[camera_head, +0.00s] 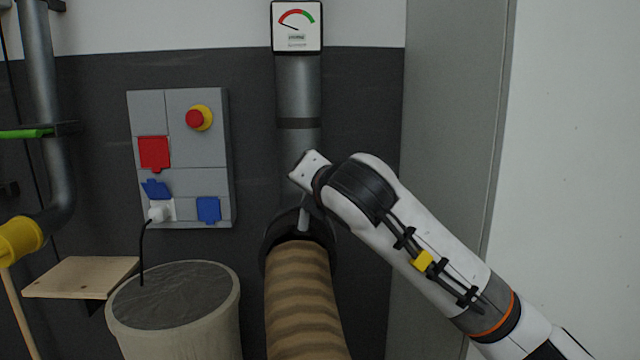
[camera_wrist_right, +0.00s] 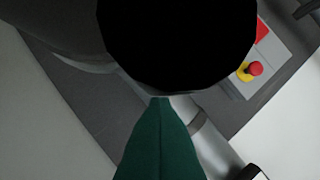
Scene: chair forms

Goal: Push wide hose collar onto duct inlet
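The wide dark hose collar (camera_head: 268,248) tops the brown striped hose (camera_head: 300,300) in the head view. The grey duct (camera_head: 298,95) runs down the wall above it. Its lower end is dim and partly hidden by my right arm, so I cannot tell whether collar and inlet touch. My right gripper (camera_head: 304,215) reaches down at the collar, with one grey finger showing near its rim; its grip is unclear. In the right wrist view a large black round shape, perhaps the collar, fills the top above a green tapered shape (camera_wrist_right: 160,145). My left gripper is out of view.
A gauge (camera_head: 297,27) sits on the duct. A wall panel (camera_head: 180,185) with a red button and sockets is left of it. A bin (camera_head: 175,310) and wooden shelf (camera_head: 80,277) stand lower left. A grey cabinet-like surface (camera_head: 450,130) rises at right behind my arm.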

